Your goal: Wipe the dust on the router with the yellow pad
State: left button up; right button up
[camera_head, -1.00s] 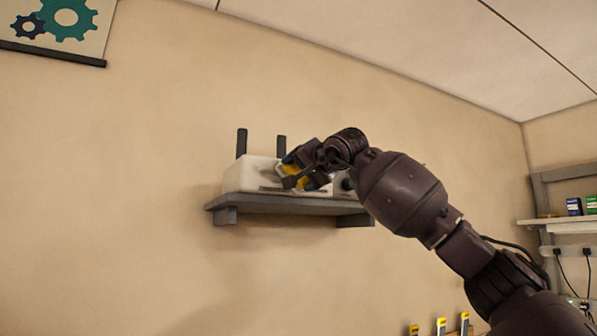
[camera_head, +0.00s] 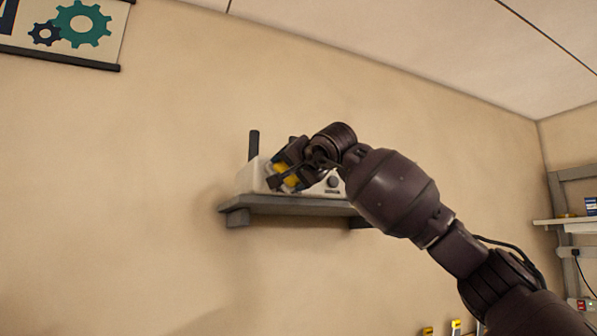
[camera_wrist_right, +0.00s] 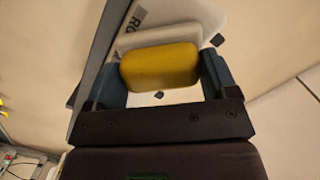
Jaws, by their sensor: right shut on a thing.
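The white router (camera_head: 248,178) sits on a grey wall shelf, with one dark antenna visible at its left end. My right gripper (camera_head: 284,178) is in front of the router's left-middle part and is shut on the yellow pad (camera_head: 291,168). In the right wrist view, the pad (camera_wrist_right: 160,66) is between the two bluish fingers, over the router's white surface (camera_wrist_right: 184,12), which bears part of some dark lettering. I cannot tell whether the pad touches the router. No dust can be made out clearly. My left gripper is not in view.
The grey shelf (camera_head: 290,206) sticks out from the beige wall below the router. A gear poster (camera_head: 75,35) hangs at upper left. A shelf unit (camera_head: 575,222) with small boxes stands at the right. The air left of the router is clear.

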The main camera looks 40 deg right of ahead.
jog(key=shift+w+a, duration=0.2)
jog(key=shift+a, duration=0.6)
jog(key=shift+a, duration=0.15)
jog(key=shift+w+a, duration=0.2)
jog(key=shift+a, duration=0.55)
jog(key=shift+w+a, duration=0.2)
jog(key=shift+a, duration=0.55)
jog(key=shift+s, duration=0.1)
jog(key=shift+s+a+b, duration=0.15)
jog(key=shift+s+b, duration=0.25)
jog(key=shift+s, duration=0.1)
jog(key=shift+s+a+b, duration=0.2)
jog(key=shift+s+b, duration=0.15)
jog(key=shift+s, duration=0.5)
jog(key=shift+s+a+b, duration=0.2)
jog(key=shift+s+b, duration=0.15)
jog(key=shift+s, duration=0.5)
jog(key=shift+s+a, duration=0.15)
jog(key=shift+s, duration=0.45)
